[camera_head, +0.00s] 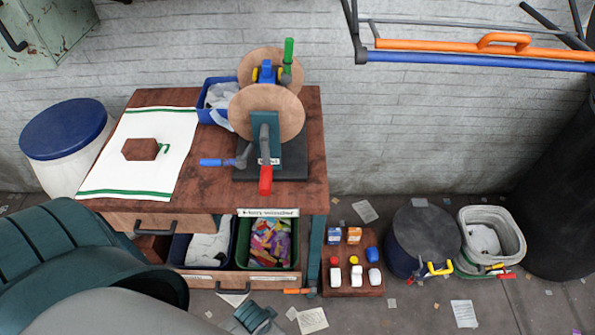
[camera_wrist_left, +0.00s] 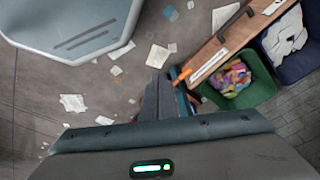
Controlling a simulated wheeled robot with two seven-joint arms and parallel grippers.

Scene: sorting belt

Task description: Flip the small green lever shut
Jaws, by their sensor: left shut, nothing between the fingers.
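A green lever (camera_head: 288,52) stands upright at the top of a device with two round tan discs (camera_head: 266,112) on the worktable. It sits beside the rear disc, and its lower end is partly hidden. A smaller green hook-shaped piece (camera_head: 164,149) lies beside a brown hexagon on the white cloth. I cannot tell whether that piece is a lever. My left gripper (camera_head: 258,318) is low in front of the table, well away from the device. In the left wrist view, its fingers (camera_wrist_left: 158,92) are shut and empty, near the drawer. My right gripper is not in view.
The device also has a red handle (camera_head: 265,180) and a blue handle (camera_head: 217,162). An open drawer holds a green bin (camera_head: 240,250) of colourful pieces. A small rack (camera_head: 352,290) of bottles and a dark drum (camera_head: 425,242) stand to the right. Papers litter the floor.

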